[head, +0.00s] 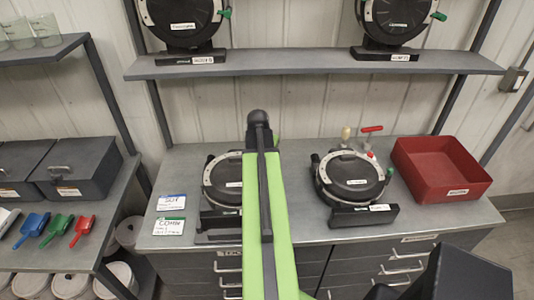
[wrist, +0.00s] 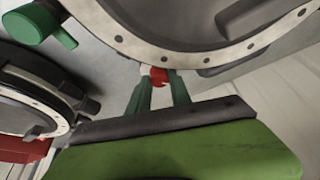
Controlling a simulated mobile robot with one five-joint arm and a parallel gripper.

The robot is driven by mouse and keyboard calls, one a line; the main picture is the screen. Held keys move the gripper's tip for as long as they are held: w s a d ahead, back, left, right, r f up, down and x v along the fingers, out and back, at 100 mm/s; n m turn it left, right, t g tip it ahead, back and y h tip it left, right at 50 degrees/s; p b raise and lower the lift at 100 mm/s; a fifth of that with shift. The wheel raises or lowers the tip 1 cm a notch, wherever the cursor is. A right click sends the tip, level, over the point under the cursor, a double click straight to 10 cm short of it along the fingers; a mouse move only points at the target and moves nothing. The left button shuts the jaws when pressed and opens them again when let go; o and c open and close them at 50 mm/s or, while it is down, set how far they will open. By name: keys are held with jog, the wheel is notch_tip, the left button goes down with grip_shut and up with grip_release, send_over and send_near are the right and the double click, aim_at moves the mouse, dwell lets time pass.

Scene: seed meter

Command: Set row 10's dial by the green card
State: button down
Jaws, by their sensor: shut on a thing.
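In the wrist view my gripper (wrist: 158,84) is shut on a small red knob (wrist: 158,73) at the edge of a seed meter's pale, dotted ring (wrist: 205,60). In the head view my arm hides the gripper, the knob and much of the left bench meter (head: 222,180). The right bench meter (head: 350,178) has a black lid, a pale rim and a red knob (head: 370,154). The green-edged card (head: 168,226) lies on the bench left of the meters and seems to read CORN; its small print is unreadable. I cannot read the row labels on the meters.
A blue-edged card (head: 171,201) lies just behind the green one. A red bin (head: 440,167) stands at the bench's right. Two more meters (head: 182,22) (head: 398,22) stand on the shelf above. Coloured scoops (head: 57,228) lie on the left table.

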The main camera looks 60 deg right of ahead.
jog(key=c, duration=1.5)
grip_release()
jog(key=shift+o, duration=0.2)
jog(key=p+v, duration=1.6)
jog(key=v, duration=0.1)
jog(key=shift+a+r, duration=0.15)
jog(key=shift+a, duration=0.05)
